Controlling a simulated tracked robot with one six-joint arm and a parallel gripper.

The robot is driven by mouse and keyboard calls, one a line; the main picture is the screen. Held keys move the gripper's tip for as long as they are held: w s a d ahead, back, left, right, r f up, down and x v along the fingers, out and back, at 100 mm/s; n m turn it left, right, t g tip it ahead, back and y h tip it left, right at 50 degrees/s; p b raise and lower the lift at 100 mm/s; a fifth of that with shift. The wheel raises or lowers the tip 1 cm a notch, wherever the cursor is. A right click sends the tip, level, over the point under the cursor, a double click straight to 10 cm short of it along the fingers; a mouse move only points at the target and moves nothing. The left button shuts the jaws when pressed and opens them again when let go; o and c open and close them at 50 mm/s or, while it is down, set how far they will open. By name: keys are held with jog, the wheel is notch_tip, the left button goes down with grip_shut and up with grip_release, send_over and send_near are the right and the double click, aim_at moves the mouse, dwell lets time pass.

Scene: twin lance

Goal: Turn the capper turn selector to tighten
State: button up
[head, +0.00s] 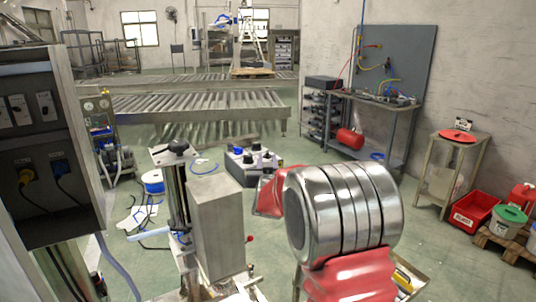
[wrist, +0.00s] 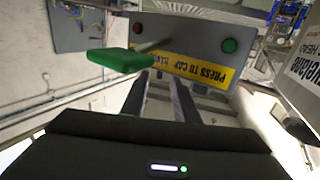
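The wrist view shows a grey panel face (wrist: 190,35) with a yellow label reading "PRESS TO CAP", partly cut off. A green handle (wrist: 120,60) on a thin metal stem stands out from it; I cannot tell whether this is the turn selector. My gripper is hidden behind my arm in the head view. Selector markings are not readable.
In the head view a grey metal box (head: 217,228) stands beside a post with a black knob (head: 178,147). A box with several black knobs (head: 245,168) is behind it. A dark electrical cabinet (head: 40,140) is at left. A roller conveyor (head: 190,100) lies behind.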

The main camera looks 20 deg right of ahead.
aim_at(267, 155)
jog(key=shift+x, duration=3.25)
jog(key=shift+c, duration=0.6)
grip_shut()
